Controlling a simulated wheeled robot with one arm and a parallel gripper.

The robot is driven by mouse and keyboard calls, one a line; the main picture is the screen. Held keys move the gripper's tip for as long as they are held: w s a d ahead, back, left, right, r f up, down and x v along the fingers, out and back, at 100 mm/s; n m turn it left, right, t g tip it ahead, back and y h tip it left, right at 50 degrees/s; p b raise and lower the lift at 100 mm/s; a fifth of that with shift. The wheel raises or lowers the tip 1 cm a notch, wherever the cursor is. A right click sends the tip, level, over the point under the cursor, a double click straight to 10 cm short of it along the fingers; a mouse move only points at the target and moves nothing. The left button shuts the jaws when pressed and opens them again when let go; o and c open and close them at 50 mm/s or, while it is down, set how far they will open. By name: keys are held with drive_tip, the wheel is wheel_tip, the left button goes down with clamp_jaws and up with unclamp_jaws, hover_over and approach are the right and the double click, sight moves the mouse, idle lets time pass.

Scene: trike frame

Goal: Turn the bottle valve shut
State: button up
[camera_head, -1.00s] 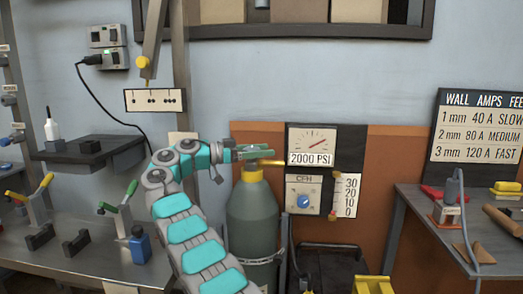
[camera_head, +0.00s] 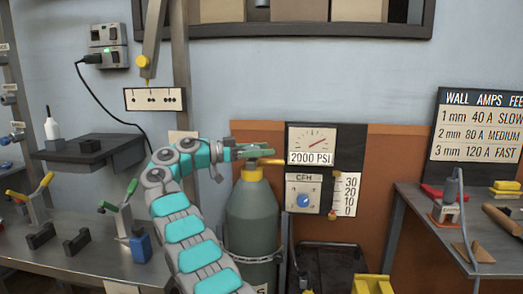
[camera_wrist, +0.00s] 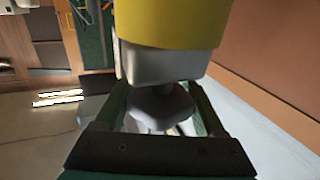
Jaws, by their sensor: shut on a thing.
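The grey-green gas bottle (camera_head: 253,215) stands upright, with a yellow collar (camera_head: 252,174) at its neck. My gripper (camera_head: 262,151) reaches in from the left at the valve on top of the bottle. In the wrist view the yellow collar (camera_wrist: 170,22) is at the top, with the pale grey valve body (camera_wrist: 160,65) below it. The grey valve knob (camera_wrist: 160,108) sits between my two green fingers, which are shut on it. The fingers partly hide the knob, and its turn angle cannot be told.
A pressure gauge (camera_head: 312,143) right of the valve reads 2000 PSI, above a CFH panel with a blue knob (camera_head: 303,201). A workbench with clamps is at left, and another bench (camera_head: 420,215) at right. A yellow object (camera_head: 373,285) is at the bottom.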

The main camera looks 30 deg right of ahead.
drive_tip(key=shift+r, duration=0.15)
drive_tip(key=o, duration=1.3)
drive_tip(key=shift+o, duration=0.2)
